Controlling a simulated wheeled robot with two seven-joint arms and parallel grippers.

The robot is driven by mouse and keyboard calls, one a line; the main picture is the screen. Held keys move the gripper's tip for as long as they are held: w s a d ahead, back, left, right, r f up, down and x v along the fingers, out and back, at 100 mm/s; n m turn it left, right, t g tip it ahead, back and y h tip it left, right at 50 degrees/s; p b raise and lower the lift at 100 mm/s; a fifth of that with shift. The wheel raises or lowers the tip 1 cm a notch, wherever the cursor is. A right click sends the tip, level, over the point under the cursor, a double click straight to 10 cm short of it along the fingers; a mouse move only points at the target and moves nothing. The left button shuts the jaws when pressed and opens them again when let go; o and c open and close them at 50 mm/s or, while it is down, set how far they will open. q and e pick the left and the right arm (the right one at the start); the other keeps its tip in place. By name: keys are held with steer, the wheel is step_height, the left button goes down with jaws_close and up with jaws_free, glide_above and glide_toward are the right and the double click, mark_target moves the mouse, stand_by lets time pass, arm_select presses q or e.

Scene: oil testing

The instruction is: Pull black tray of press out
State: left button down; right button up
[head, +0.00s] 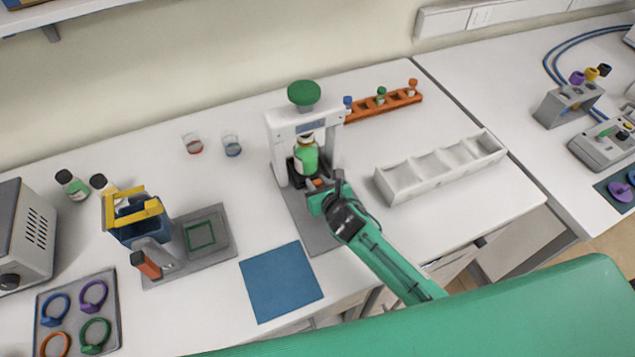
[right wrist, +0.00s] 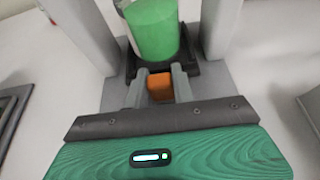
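The press (head: 277,150) is a white frame with a green round knob (head: 304,93) on top. Its black tray (right wrist: 187,70) lies low between the posts, with an orange handle (right wrist: 160,86) at the front. A bottle with a green label (head: 306,160) stands upright on the tray, under the press head; its lower green part shows in the right wrist view (right wrist: 153,30). My right gripper (right wrist: 160,88) is at the front of the press, its two fingers close against both sides of the orange handle. My left gripper is not in view.
A white divided bin (head: 395,188) stands right of the press, and an orange rack (head: 365,109) with several small bottles behind it. A blue mat (head: 280,281) lies front left. Two small beakers (head: 232,148) stand left of the press.

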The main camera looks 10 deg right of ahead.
jaws_close()
steer(key=shift+s, duration=0.2)
steer(key=shift+s+d+p, duration=0.1)
steer(key=shift+s+p, duration=0.15)
steer(key=shift+p, duration=0.05)
steer(key=s+d+p, duration=0.1)
steer(key=s, duration=0.3)
steer(key=s+p, duration=0.1)
steer(key=s, duration=0.4)
steer(key=s+d+p, duration=0.1)
steer(key=s, duration=0.3)
steer(key=shift+s+d, duration=0.3)
steer(key=shift+s, duration=0.05)
steer(key=shift+s+d, duration=0.15)
steer(key=shift+s, duration=0.5)
